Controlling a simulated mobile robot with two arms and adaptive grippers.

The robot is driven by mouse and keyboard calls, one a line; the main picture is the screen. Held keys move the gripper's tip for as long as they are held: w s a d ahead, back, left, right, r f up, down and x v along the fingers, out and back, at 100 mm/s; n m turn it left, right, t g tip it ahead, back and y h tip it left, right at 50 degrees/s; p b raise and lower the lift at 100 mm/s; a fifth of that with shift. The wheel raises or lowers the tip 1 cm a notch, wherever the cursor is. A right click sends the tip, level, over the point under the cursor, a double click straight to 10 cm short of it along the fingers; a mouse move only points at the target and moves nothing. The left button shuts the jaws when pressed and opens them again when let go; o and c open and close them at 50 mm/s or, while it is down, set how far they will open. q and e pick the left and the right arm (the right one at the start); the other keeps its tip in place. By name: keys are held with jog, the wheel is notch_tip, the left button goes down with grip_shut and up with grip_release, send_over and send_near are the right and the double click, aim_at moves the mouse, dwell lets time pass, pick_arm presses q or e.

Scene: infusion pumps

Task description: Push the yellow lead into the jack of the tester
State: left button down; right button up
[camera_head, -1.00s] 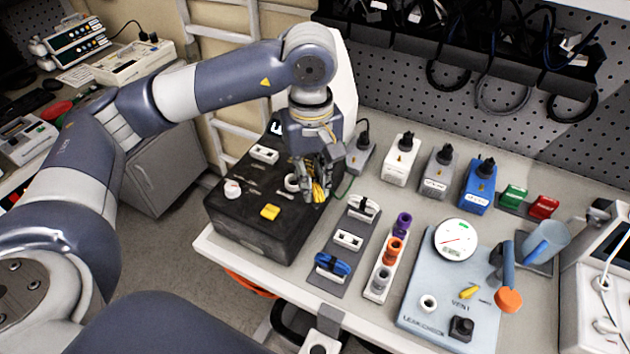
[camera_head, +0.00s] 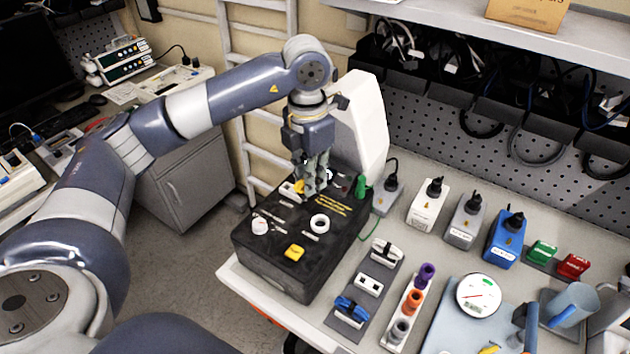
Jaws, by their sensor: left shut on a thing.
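The tester (camera_head: 278,277) is a black box at the left end of the bench, with sockets and knobs on its top. My left gripper (camera_head: 312,191) points down over the far part of that top. It is shut on the yellow lead (camera_head: 299,187), of which a small yellow part shows at the left of the fingers. This part is right by a white socket block (camera_head: 287,193), probably the jack. I cannot tell whether the lead touches it or is inside. The fingers hide the rest of the lead. My right gripper is out of view.
On the tester are a yellow block (camera_head: 295,252), a white ring (camera_head: 320,223), a white knob (camera_head: 260,226) and a green plug (camera_head: 362,187) with a green cable. A white upright panel (camera_head: 362,125) stands close behind. Grey, white and blue boxes stand to the right.

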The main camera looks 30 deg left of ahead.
pick_arm(q)
jog(key=w+a+n+p, duration=0.1)
jog(key=w+a+n, duration=0.15)
jog(key=n, duration=0.85)
jog(key=w+a+n+p, duration=0.15)
jog(key=a+n, duration=0.25)
jog(key=n, duration=0.7)
jog(key=f+b, duration=0.1)
jog(key=s+f+b, duration=0.1)
jog(key=f+b, duration=0.1)
jog(key=shift+a+f, duration=0.15)
jog(key=shift+f, duration=0.15)
jog(key=shift+w+r, duration=0.1)
jog(key=shift+r, duration=0.15)
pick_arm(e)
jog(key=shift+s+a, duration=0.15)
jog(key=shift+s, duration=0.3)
pick_arm(q)
jog(key=shift+f, duration=0.1)
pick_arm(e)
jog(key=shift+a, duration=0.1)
pick_arm(q)
jog(key=shift+f+b, duration=0.55)
jog(key=shift+f, duration=0.55)
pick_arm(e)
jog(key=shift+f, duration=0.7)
pick_arm(q)
jog(key=c, duration=1.5)
grip_release()
